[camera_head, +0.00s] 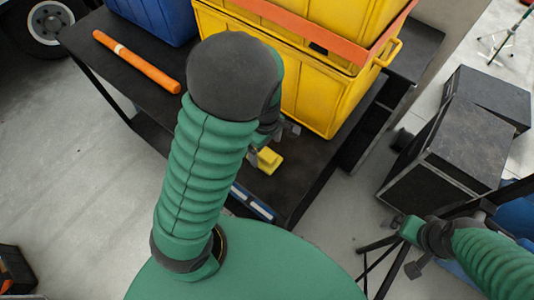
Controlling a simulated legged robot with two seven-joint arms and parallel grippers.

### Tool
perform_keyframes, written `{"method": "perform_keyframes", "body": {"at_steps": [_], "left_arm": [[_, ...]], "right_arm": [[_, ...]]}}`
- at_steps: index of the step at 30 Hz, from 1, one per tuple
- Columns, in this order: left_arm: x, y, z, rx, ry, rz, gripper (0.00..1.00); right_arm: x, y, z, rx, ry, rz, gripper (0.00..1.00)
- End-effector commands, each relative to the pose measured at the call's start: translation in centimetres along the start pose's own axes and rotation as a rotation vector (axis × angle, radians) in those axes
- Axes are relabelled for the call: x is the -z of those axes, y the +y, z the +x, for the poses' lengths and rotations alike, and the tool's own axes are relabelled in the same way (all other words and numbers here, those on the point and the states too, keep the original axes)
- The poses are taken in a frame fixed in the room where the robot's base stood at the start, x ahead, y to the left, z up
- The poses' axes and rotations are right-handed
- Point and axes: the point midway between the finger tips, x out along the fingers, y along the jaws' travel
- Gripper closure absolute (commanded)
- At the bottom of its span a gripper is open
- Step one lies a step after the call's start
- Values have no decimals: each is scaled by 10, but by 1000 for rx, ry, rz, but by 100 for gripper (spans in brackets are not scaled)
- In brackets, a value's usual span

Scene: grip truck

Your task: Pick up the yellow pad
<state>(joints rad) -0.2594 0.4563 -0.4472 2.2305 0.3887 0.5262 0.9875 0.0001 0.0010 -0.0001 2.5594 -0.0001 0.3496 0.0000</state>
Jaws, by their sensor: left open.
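The yellow pad (270,160) lies on the dark tabletop, in front of the yellow crates. My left arm, in a green ribbed sleeve, crosses the middle of the view and hides part of the table. My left gripper (272,143) is open close above the pad. The arm partly hides the gripper, and I cannot tell if its fingers touch the pad. My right gripper (405,246) is at the lower right, away from the table, with its fingers apart and nothing between them.
Stacked yellow crates (325,95) with an orange rim stand behind the pad. A blue bin (160,18) and an orange roll (135,60) are on the table (105,75) at left. Black cases (445,155) stand on the floor at right. A blue-and-white item (252,203) lies near the front edge.

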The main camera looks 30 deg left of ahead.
Motion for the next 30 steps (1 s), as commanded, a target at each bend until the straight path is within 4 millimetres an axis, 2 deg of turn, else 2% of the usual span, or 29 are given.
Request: {"method": "perform_keyframes", "body": {"at_steps": [3,5,12,27,30], "left_arm": [[0,-2,22,3,0,-3,11],[-1,-1,28,2,-1,-1,11],[-2,2,32,1,0,0,11],[-1,1,31,0,-1,0,76],[-1,1,31,1,-1,0,85]], "right_arm": [[0,0,-1,0,0,0,5],[0,0,-1,0,0,0,5],[0,0,-1,0,0,0,5],[0,0,-1,0,0,0,5],[0,0,-1,0,0,0,5]]}}
